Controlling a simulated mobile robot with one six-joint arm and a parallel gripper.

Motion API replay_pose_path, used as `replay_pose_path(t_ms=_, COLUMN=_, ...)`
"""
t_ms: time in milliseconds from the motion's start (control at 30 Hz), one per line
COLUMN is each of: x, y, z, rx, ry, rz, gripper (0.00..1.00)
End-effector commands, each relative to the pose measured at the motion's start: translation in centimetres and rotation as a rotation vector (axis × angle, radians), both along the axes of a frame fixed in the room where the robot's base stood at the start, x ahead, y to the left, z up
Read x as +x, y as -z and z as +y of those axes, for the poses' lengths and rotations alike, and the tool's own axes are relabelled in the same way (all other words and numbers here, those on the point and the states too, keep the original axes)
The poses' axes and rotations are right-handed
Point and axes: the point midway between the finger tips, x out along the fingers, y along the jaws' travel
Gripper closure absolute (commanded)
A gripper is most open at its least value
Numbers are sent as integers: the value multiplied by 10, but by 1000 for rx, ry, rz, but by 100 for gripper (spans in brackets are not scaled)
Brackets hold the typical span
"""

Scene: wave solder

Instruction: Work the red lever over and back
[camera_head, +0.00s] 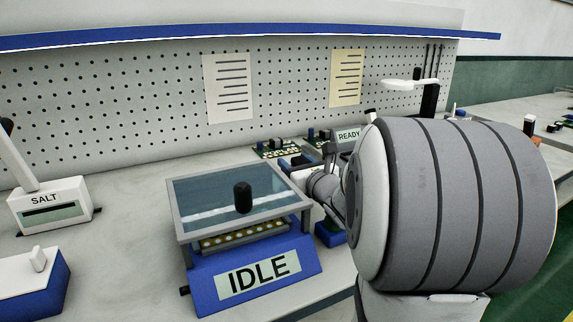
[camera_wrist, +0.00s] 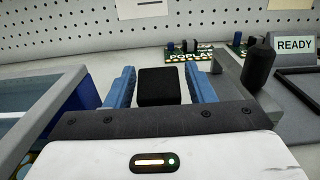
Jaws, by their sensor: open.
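No red lever shows in either view. My gripper (camera_wrist: 159,72) is open, its two blue fingers apart in the wrist view. A black block (camera_wrist: 158,87) shows between the fingers, with a gap on each side. I cannot tell what this block belongs to. A black knob (camera_wrist: 258,68) on a grey frame stands to the right of the fingers, left of the READY sign (camera_wrist: 294,45). In the head view, my arm hides most of the gripper and the area around it.
A blue IDLE machine (camera_head: 205,297) with a glass lid and black knob (camera_head: 243,198) stands left of my arm. A SALT box (camera_head: 50,213) is at the left. Circuit boards (camera_head: 274,149) lie near the pegboard (camera_head: 130,100). Bench between SALT and IDLE is clear.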

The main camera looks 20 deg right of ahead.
Motion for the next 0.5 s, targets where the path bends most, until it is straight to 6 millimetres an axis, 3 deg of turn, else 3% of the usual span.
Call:
replay_pose_path(t_ms=400, x=9, y=0, z=0, rx=0, ry=0, rz=0, gripper=51)
replay_pose_path(t_ms=500, x=9, y=0, z=0, rx=0, ry=1, rz=0, gripper=59)
